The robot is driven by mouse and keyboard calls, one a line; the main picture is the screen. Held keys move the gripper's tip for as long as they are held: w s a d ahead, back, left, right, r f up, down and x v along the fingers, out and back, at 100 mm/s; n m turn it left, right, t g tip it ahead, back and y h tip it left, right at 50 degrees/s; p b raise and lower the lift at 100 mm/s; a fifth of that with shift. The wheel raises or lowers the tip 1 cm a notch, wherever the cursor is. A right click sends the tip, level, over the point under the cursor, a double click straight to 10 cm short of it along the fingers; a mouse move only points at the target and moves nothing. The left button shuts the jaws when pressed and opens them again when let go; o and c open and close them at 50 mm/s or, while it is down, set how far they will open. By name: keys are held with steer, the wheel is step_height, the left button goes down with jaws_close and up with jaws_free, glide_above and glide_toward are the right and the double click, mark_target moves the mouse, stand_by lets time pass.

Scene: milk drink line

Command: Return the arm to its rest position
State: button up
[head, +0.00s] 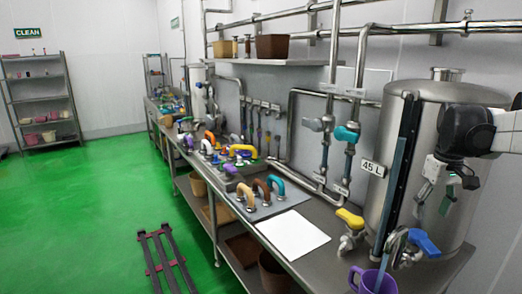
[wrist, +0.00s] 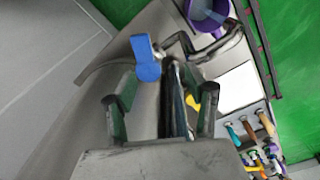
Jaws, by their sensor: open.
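My gripper (head: 434,200) hangs in front of the steel tank (head: 405,150) at the right of the head view, fingers pointing down. In the wrist view my gripper (wrist: 160,96) has its two fingers apart with nothing held between them. The blue tap handle (head: 424,243) is below it, clear of the fingers; it also shows beyond the fingertips in the wrist view (wrist: 146,60). A purple cup (head: 373,282) stands under the tap spout; its inside shows in the wrist view (wrist: 205,16).
A yellow-handled valve (head: 350,218) is left of the tank. A white sheet (head: 292,235) lies on the steel counter, with several coloured handles (head: 262,192) farther along. Pipes and a shelf (head: 270,61) line the wall. Green floor (head: 110,200) is open at left, except a dark rack (head: 166,262).

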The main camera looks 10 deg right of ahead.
steer(key=s+a+t+b, duration=0.1)
steer(key=s+a+t, duration=0.35)
steer(key=a, duration=1.25)
steer(key=s+a+f+t, duration=0.1)
steer(key=s+a+f, duration=0.3)
steer(key=s+a, duration=0.1)
steer(key=s+a+f+t+b, duration=0.1)
steer(key=s+a+f, duration=0.3)
steer(key=s+a, duration=0.2)
steer(key=shift+s+a+n, duration=0.15)
steer(key=shift+a+n, duration=0.15)
steer(key=shift+a, duration=0.5)
stand_by(4.4)
